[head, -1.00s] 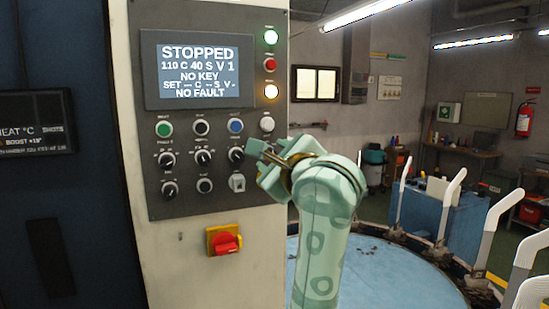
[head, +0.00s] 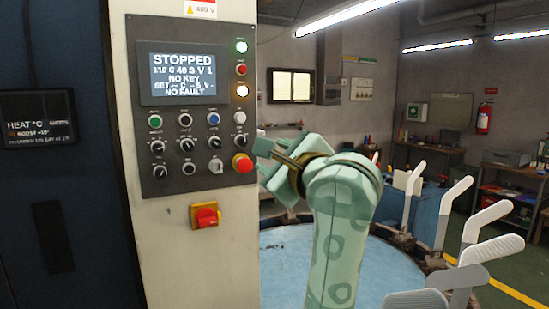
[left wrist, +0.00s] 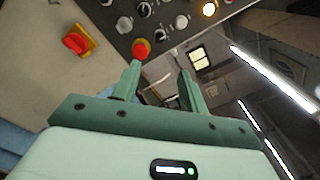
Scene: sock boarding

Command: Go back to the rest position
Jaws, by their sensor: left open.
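My left gripper (head: 264,156) is the pale green one in the head view, on an arm rising from the bottom. It is open and empty, just right of the control panel (head: 198,75). The red mushroom button (head: 242,163) at the panel's lower right shows just left of the fingertips. In the left wrist view, the two fingers (left wrist: 160,82) stand apart. The red button (left wrist: 141,48) appears beyond the left finger's tip, apparently clear of it. My right gripper is in neither view.
The panel's display (head: 183,72) reads STOPPED, NO KEY and NO FAULT. A red switch on a yellow plate (head: 205,215) sits below. A round blue table (head: 285,262) ringed by white upright forms (head: 487,222) stands to the right, behind my arm.

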